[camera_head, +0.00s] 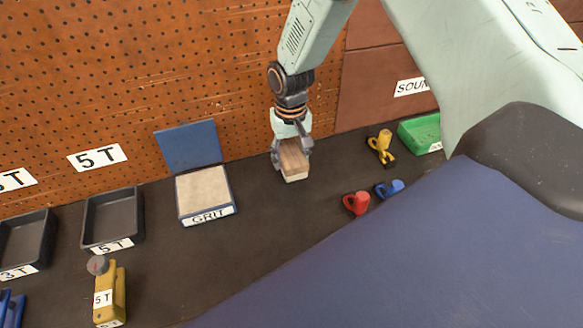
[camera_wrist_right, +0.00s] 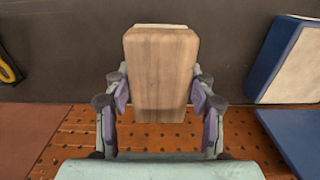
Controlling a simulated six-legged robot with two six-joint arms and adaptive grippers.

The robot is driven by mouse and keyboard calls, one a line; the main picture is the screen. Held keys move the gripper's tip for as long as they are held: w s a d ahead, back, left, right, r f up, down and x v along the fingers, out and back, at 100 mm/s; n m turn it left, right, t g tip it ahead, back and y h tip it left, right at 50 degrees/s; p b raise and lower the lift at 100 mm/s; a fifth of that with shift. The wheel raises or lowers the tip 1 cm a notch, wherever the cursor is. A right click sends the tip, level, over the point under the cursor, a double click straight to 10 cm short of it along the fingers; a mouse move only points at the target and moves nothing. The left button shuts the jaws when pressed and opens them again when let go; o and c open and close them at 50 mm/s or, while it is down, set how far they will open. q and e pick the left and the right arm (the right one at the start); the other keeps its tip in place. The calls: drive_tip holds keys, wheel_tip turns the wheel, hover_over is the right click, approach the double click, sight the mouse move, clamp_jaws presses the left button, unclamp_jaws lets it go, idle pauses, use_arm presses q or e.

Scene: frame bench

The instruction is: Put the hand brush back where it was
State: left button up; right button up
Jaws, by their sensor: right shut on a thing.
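The hand brush (camera_head: 293,161) is a wooden block with a pale underside, over the dark bench near the pegboard. My right gripper (camera_head: 291,147) comes down from above and is shut on it. In the right wrist view the brush's wooden top (camera_wrist_right: 160,75) fills the space between the two fingers, with its pale end pointing away from the palm. I cannot tell whether the brush touches the bench. My left gripper is not in view.
An open blue box marked GRIT (camera_head: 203,193) stands left of the brush. Black trays (camera_head: 112,218) and a yellow 5 T tool (camera_head: 110,295) are further left. Yellow (camera_head: 381,147), red (camera_head: 356,203) and blue (camera_head: 390,188) items and a green tray (camera_head: 420,133) lie to the right.

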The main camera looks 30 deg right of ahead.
drive_tip(key=shift+w+a+f, duration=0.15)
drive_tip(key=shift+w+f, duration=0.25)
drive_tip(key=shift+f, duration=0.35)
drive_tip(key=f, duration=0.2)
drive_tip(key=shift+s+f, duration=0.35)
drive_tip(key=shift+w+f, duration=0.15)
drive_tip(key=shift+w, duration=0.05)
drive_tip(key=o, duration=0.6)
drive_tip(key=shift+w+f, duration=0.1)
drive_tip(key=o, duration=0.5)
drive_tip(key=shift+s, duration=0.25)
drive_tip(key=shift+w, duration=0.1)
drive_tip(key=shift+w, duration=0.1)
